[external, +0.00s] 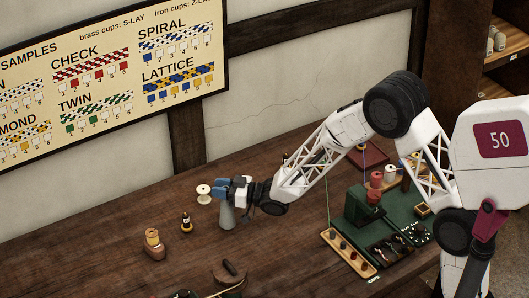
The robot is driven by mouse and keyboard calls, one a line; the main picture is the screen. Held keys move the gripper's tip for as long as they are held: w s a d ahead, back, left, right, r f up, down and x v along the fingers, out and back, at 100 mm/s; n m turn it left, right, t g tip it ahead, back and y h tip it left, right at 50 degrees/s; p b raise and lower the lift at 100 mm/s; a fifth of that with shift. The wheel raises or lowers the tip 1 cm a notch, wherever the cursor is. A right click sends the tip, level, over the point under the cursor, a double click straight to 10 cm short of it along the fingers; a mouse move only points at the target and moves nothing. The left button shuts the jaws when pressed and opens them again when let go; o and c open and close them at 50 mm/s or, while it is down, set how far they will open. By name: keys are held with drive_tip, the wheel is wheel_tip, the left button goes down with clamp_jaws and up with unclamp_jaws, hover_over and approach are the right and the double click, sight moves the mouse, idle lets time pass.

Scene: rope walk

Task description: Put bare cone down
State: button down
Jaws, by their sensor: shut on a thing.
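The bare cone (227,218) is grey and upright, narrowing towards the top. My gripper (226,193), with blue fingers, reaches in from the right and is shut on the cone's upper part. The fingers hide the cone's tip. The cone's base is at or very close to the wooden table top (110,245); I cannot tell whether it touches.
A white spool (203,193) stands just left of my gripper. A small dark bottle-like item (186,222) and a wooden piece with a tan spool (153,243) stand further left. A dark round item (230,272) lies in front. A green work board (400,232) with tools is at right.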

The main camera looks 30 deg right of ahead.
drive_tip(key=shift+f, duration=1)
drive_tip(key=c, duration=0.8)
unclamp_jaws()
drive_tip(key=shift+s+d, duration=0.2)
drive_tip(key=v, duration=1.1)
drive_tip(key=shift+d, duration=0.15)
drive_tip(key=shift+s, duration=0.1)
